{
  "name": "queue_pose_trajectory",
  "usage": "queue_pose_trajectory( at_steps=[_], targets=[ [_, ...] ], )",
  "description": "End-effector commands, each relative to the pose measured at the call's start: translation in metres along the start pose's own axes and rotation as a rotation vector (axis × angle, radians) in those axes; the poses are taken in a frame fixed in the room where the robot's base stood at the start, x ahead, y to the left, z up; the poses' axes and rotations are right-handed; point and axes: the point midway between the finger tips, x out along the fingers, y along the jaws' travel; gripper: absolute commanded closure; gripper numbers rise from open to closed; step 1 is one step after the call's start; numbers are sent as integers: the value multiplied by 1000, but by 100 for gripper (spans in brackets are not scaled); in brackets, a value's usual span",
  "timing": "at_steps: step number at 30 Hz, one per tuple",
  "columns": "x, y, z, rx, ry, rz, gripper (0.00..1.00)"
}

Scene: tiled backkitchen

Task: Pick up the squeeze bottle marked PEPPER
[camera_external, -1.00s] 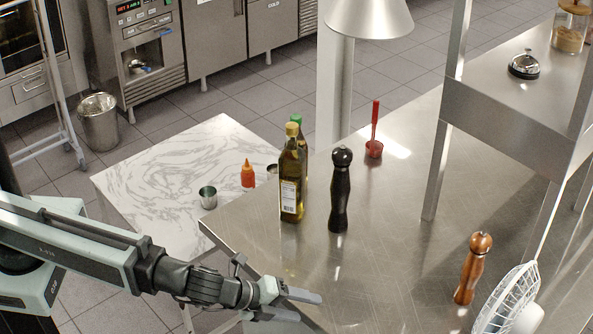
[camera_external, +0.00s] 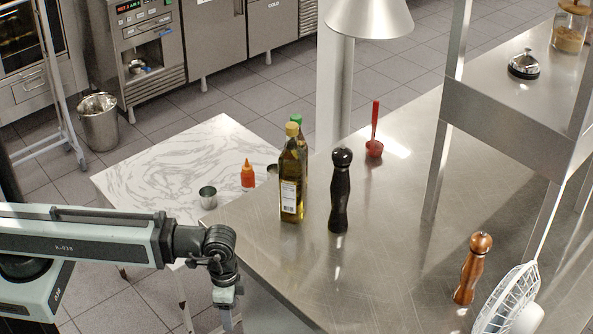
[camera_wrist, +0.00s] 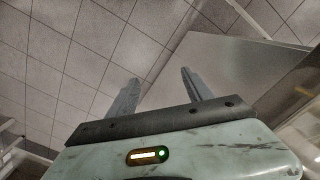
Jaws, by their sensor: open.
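An orange-red squeeze bottle (camera_external: 248,174) with a pointed nozzle stands upright on the marble-topped table (camera_external: 150,165), left of the steel counter. Any marking on it is too small to read. My gripper (camera_wrist: 159,77) is open and empty in the wrist view, with only floor and a pale flat surface beyond its fingers. In the external view it hangs downward beside the counter's left edge, nearer the camera than the bottle and well apart from it. Its fingertips are partly cut off at the bottom of that view.
A small metal cup (camera_external: 208,197) stands left of the bottle, and another is partly hidden behind the oil bottle.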

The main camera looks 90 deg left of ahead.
Motion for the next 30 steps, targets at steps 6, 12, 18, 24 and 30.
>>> queue_pose_trajectory(
  at_steps=[6, 12, 18, 24, 30],
  targets=[
    [0, 0, 0, 1, 1, -1, 41],
    [0, 0, 0, 2, 1, -1, 30],
    [0, 0, 0, 2, 2, -1, 30],
    [-4, 65, -43, 189, 125, 44, 30],
    [-21, 183, -97, 487, 352, 113, 30]
  ],
)
